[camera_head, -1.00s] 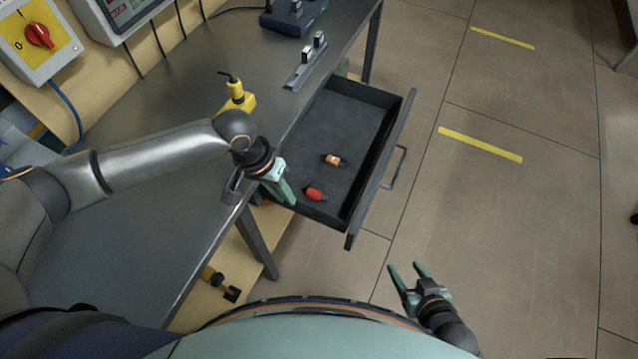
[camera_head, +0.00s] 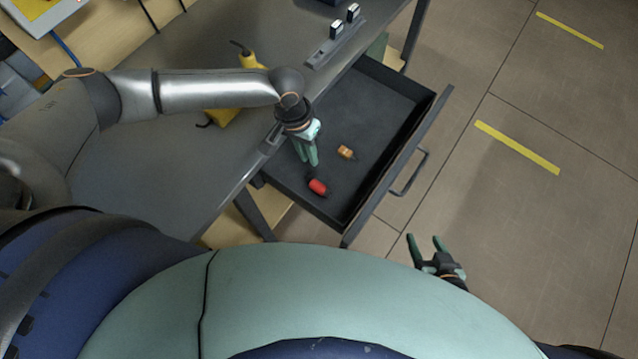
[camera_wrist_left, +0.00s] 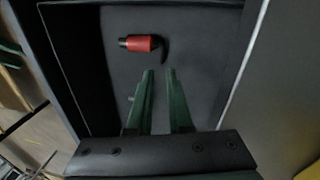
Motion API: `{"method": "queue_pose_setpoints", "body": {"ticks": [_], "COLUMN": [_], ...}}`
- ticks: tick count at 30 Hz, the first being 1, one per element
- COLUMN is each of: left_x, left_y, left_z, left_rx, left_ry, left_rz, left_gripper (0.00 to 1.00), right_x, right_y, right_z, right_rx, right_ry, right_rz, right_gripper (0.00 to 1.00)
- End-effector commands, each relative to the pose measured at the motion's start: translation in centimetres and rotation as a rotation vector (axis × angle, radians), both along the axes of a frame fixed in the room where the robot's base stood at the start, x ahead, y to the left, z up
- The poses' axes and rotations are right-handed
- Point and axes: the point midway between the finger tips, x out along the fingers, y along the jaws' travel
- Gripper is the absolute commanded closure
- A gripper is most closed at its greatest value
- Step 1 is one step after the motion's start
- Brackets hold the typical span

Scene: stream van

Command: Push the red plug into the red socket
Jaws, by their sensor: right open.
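The red plug (camera_head: 318,187) lies on its side on the floor of the open drawer (camera_head: 371,97), near the drawer's near end. In the left wrist view the red plug (camera_wrist_left: 141,43) lies ahead of the fingertips, with a black end at its left and a dark curved piece beside its right end. My left gripper (camera_head: 311,163) is over the drawer, just above the plug in the picture. Its fingers (camera_wrist_left: 159,73) are apart with nothing between them. My right gripper (camera_head: 426,238) is open and empty over the floor. I cannot make out a red socket.
An orange plug (camera_head: 346,152) lies in the drawer, to the right of my left gripper. The drawer's front with its handle (camera_head: 408,173) juts out over the floor. The grey bench (camera_head: 190,150) bears a yellow tool (camera_head: 222,116) and a rail with small blocks (camera_head: 336,44).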

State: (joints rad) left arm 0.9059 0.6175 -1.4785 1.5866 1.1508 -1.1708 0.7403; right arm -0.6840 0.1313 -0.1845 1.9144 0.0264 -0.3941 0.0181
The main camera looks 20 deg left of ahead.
Motion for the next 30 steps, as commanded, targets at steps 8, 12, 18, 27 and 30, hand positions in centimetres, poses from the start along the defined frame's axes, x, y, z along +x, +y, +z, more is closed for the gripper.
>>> {"method": "queue_pose_setpoints", "body": {"ticks": [8, 12, 18, 27, 30], "left_x": [-0.4, -0.6, -0.6, -0.6, -0.6], "left_y": [-0.3, -0.5, -0.7, -0.7, -0.7], "left_z": [-2.8, -4.8, -5.8, -5.8, -5.7], "left_rx": [0.002, 0.001, 0.001, 0.001, 0.001], "left_ry": [0.001, 0.000, -0.001, -0.001, -0.001], "left_rz": [-0.001, 0.000, 0.000, 0.000, 0.000], "left_gripper": [0.82, 0.82, 0.82, 0.98, 1.00], "right_x": [0.1, 0.2, 0.2, 0.2, 0.3], "right_y": [0.0, 0.0, 0.0, 0.0, 0.0], "right_z": [-0.2, -0.4, -0.4, -0.4, -0.4], "right_rx": [0.000, 0.000, 0.000, 0.000, 0.000], "right_ry": [-0.001, -0.003, -0.004, -0.005, -0.005], "right_rz": [0.000, 0.001, 0.000, 0.000, 0.000], "right_gripper": [0.39, 0.39, 0.39, 0.39, 0.39]}}
